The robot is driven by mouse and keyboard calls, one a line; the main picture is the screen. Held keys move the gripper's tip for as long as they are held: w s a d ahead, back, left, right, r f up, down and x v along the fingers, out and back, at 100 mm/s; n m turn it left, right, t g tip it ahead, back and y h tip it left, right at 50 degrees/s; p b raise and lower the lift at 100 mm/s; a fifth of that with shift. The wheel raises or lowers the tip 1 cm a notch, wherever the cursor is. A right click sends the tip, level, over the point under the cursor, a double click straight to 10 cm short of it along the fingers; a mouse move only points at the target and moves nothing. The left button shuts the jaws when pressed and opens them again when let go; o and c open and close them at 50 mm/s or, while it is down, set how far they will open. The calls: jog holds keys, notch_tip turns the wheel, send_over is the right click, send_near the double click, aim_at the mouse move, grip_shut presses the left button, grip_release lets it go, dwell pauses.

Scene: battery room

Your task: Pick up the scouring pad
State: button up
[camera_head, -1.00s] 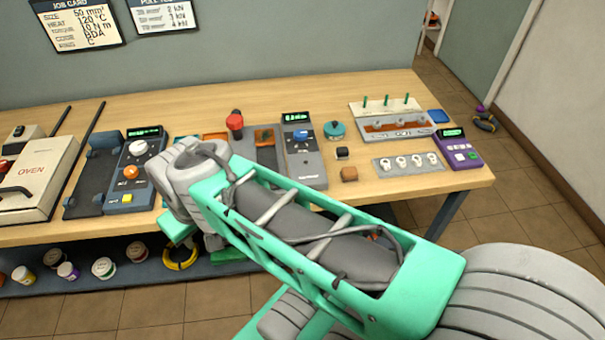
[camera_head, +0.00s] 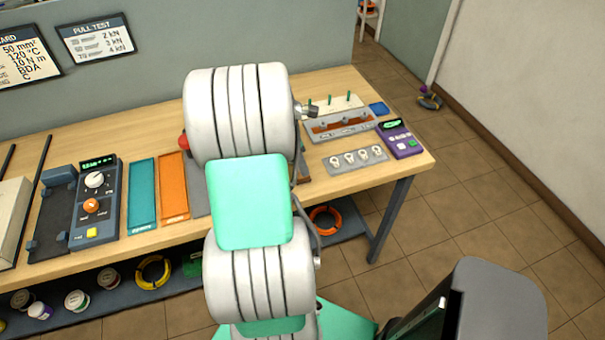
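I cannot make out a scouring pad for certain. A small flat blue piece (camera_head: 379,109) lies at the bench's back right corner, and a green item (camera_head: 192,265) sits on the lower shelf, partly hidden by my arm. I cannot tell whether either is the pad. My arm stands across the middle of the view and hides part of the bench top. My gripper does not show.
The wooden bench (camera_head: 318,190) runs along the wall. It bears a crimping meter (camera_head: 97,200), a teal tray (camera_head: 142,195), an orange tray (camera_head: 173,185), a rack (camera_head: 338,126), a grey knob strip (camera_head: 356,160) and a purple meter (camera_head: 400,140). Open floor lies right.

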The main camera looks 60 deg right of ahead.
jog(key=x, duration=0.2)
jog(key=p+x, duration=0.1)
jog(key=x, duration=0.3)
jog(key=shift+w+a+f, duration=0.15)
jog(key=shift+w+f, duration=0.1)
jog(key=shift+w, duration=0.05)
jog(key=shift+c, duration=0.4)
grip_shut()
